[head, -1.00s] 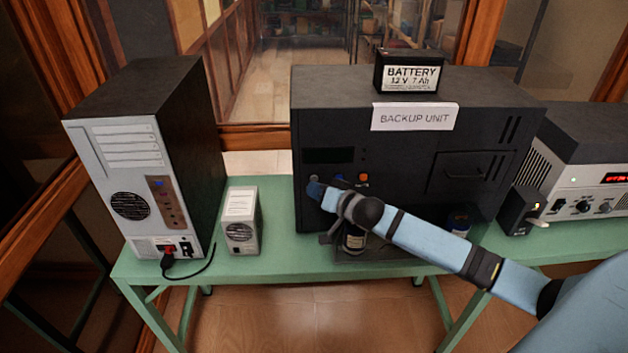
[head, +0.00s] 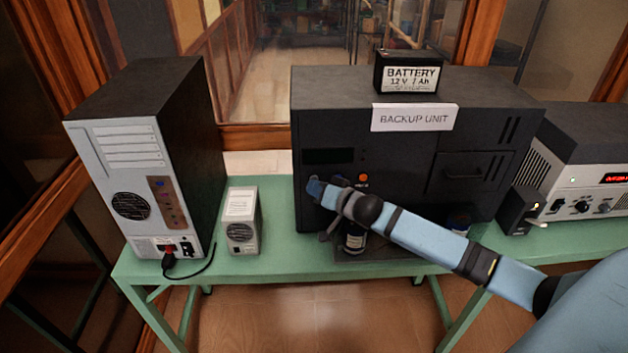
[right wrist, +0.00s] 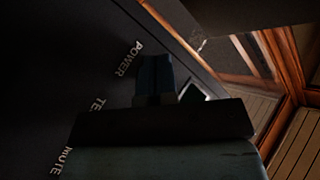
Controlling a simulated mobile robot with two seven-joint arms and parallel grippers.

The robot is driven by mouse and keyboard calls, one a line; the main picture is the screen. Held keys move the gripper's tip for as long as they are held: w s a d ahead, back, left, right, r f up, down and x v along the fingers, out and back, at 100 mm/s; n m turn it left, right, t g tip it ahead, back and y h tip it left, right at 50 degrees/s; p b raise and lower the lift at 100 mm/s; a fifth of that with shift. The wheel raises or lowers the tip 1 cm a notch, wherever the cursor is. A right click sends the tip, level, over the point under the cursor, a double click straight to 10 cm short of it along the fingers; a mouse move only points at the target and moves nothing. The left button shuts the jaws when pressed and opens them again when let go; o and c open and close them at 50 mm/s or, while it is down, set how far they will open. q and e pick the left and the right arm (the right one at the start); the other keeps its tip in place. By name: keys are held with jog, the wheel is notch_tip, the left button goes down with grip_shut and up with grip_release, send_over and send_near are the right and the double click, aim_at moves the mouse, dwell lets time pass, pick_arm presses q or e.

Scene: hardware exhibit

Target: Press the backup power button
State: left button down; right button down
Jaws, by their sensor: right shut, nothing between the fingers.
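The black backup unit (head: 400,150) stands on the green table, with a white "BACKUP UNIT" label on its top front edge. Its front has a dark display and an orange button (head: 362,178) at the right of the button row. My right gripper (head: 315,187) is shut and empty at the left end of that row, covering the button there. In the right wrist view the closed fingers (right wrist: 154,75) are at the dark panel, beside the printed word POWER (right wrist: 128,58). The power button itself is hidden behind the fingers; I cannot tell whether they touch it. My left gripper is not in view.
A battery (head: 407,72) sits on top of the unit. A computer tower (head: 150,160) and a small grey box (head: 241,220) stand to the left. A grey device (head: 590,175) stands at the right.

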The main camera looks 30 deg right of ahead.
dwell(0.3)
jog(key=shift+s+a+p, duration=0.25)
jog(key=shift+s+p, duration=0.2)
jog(key=shift+p, duration=0.1)
jog(key=s+a+p, duration=0.2)
jog(key=s, duration=0.1)
jog(key=s+a, duration=0.1)
jog(key=s, duration=0.1)
jog(key=shift+p, duration=0.4)
dwell(0.3)
